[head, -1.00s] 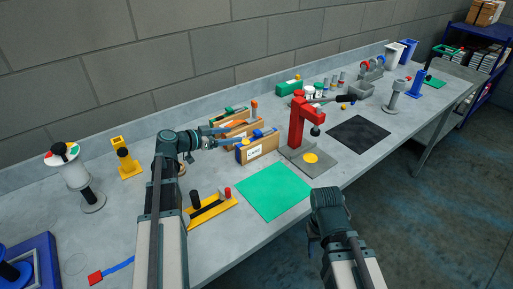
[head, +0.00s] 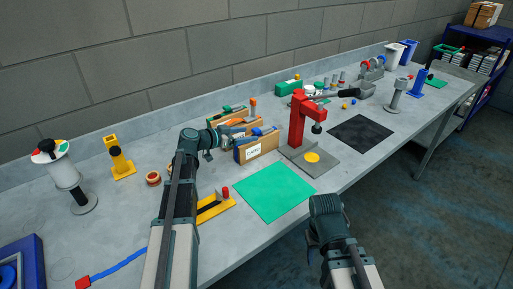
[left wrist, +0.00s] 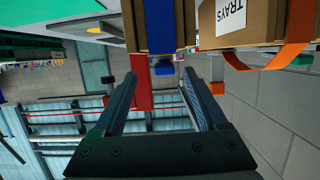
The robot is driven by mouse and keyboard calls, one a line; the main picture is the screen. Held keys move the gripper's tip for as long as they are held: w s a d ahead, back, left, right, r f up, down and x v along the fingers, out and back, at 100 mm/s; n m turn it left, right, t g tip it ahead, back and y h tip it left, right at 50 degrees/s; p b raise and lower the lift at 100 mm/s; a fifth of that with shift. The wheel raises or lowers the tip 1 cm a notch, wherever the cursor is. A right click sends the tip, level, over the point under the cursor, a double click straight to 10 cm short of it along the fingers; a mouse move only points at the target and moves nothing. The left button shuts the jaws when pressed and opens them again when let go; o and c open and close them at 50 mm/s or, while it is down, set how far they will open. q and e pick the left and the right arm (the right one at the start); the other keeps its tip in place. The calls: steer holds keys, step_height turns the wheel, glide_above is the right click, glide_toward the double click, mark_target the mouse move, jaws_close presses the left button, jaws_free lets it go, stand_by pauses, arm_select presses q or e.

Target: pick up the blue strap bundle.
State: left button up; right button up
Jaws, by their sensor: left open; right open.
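The blue strap bundle (head: 262,148) is a brown box with a white CANS label and a blue strap, standing at the front of a row of bundles. In the left wrist view its blue strap (left wrist: 161,28) runs down the box at the top centre. My left gripper (left wrist: 160,76) is open and empty, its fingers spread either side of the strap's line, apart from the box. In the head view the left gripper (head: 228,134) is just left of the bundle. My right gripper (head: 313,236) is over the table's front edge, away from the bundle; its fingers are mostly hidden.
An orange-strapped bundle (head: 228,127), labelled TRAYS (left wrist: 231,16) in the wrist view, stands close behind. A red press (head: 297,122) stands to the right. A green mat (head: 272,192) lies clear in front. A yellow holder (head: 215,208) sits by my left arm.

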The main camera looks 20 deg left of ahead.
mark_target(253, 132)
arm_select(q)
steer(key=shift+a+b+x, duration=0.25)
steer(key=shift+b+x, duration=0.55)
steer(key=shift+x, duration=2.15)
steer(key=shift+w, duration=0.1)
jaws_close()
